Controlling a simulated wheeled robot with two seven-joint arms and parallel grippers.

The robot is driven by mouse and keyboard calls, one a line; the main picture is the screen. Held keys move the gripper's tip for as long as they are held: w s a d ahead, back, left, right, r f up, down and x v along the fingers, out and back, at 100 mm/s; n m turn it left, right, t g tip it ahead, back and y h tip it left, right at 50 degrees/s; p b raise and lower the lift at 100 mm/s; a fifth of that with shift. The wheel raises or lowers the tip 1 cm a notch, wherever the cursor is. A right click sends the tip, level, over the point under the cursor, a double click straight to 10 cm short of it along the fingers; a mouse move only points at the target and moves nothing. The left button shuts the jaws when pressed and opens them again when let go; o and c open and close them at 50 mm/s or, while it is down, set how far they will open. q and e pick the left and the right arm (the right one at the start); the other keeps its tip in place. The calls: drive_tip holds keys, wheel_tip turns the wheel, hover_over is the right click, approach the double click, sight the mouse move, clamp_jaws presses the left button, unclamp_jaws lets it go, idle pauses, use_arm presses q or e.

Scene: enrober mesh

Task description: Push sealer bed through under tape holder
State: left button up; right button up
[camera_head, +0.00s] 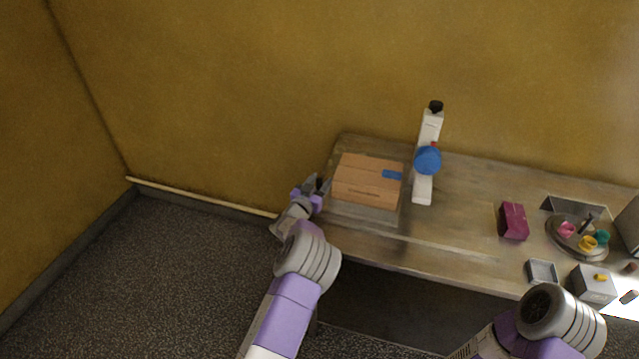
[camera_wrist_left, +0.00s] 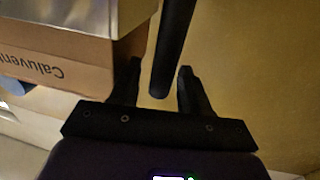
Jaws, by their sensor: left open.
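The sealer bed (camera_head: 375,211) is a grey slab near the left end of the table, with a brown cardboard box (camera_head: 366,182) on it. A blue strip lies on the box's top, toward the right. The tape holder (camera_head: 428,160) seems to be the blue round part on a white upright just right of the box. My left gripper (camera_head: 312,188) is open beside the left end of the box and bed. In the left wrist view, a dark bar (camera_wrist_left: 175,45) shows between its open fingers, and the printed box (camera_wrist_left: 60,65) is left of them. My right gripper is out of view.
The wooden table (camera_head: 465,205) has clear room right of the white upright. Farther right are a maroon box (camera_head: 513,221), a round tray (camera_head: 563,246) with small coloured things, a small grey tray (camera_head: 541,271) and a grey box (camera_head: 592,284). A wall stands behind.

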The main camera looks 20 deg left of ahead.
use_arm(q)
clamp_jaws()
